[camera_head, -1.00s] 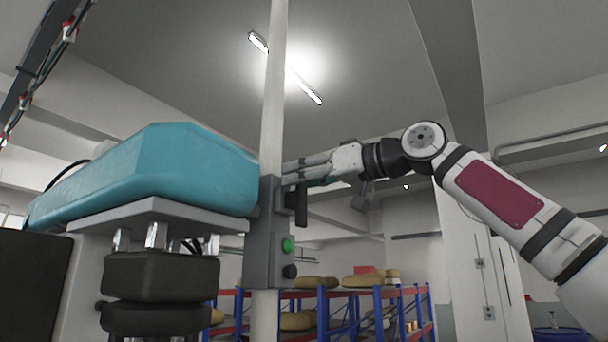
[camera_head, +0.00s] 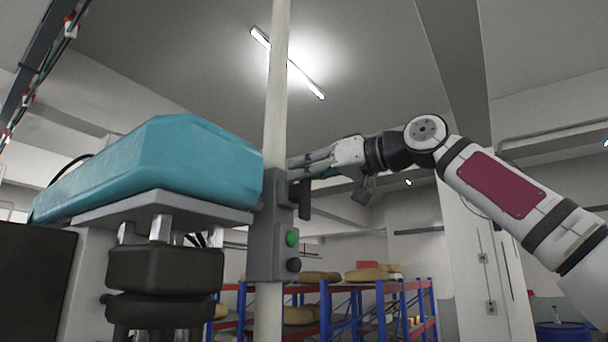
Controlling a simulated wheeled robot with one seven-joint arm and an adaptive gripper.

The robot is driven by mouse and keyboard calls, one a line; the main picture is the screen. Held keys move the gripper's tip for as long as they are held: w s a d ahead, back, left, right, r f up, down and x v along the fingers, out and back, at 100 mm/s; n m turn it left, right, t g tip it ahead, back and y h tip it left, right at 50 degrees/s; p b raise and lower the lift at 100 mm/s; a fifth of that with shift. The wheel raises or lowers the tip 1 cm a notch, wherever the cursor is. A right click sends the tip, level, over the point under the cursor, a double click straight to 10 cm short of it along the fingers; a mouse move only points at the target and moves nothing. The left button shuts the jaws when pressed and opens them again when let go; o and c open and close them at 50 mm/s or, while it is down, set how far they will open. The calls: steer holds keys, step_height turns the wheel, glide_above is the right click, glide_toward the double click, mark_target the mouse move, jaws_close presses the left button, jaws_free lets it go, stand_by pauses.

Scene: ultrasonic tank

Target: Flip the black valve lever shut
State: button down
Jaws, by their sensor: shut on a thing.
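The black lever (camera_head: 304,201) hangs downward on the right side of a grey control box (camera_head: 270,245) on a pale upright pole. My gripper (camera_head: 293,166) reaches in from the right at the top of the lever, beside the box. Its fingers are shut on the lever's upper part. The exact contact is small and partly hidden in this view.
A green button (camera_head: 292,238) and a black knob (camera_head: 293,265) sit lower on the box. A large teal machine head (camera_head: 155,165) stands close on the left. Blue and red shelving (camera_head: 325,310) with round yellowish goods stands behind. The space below my arm looks open.

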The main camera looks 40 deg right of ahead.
steer(key=m, duration=0.1)
steer(key=d+m+b, duration=0.1)
steer(key=m, duration=0.2)
steer(key=shift+w+d+f+m+b, duration=0.25)
steer(key=shift+w+d+m+b, duration=0.05)
steer(key=shift+d+m+b, duration=0.1)
steer(key=shift+w+d+f+m, duration=0.1)
steer(key=shift+d+f+m, duration=0.4)
steer(key=shift+m, duration=1.55)
steer(key=shift+w+d+f+m, duration=0.15)
steer(key=shift+f+m, duration=0.55)
steer(key=shift+m, duration=1.4)
steer(key=shift+w+d+f+m, duration=0.1)
steer(key=shift+d+f+m, duration=0.4)
steer(key=shift+m, duration=1.55)
steer(key=shift+a+f, duration=0.15)
steer(key=shift+a, duration=0.05)
steer(key=c, duration=1.4)
jaws_free()
steer(key=shift+o, duration=0.2)
steer(key=v, duration=1.2)
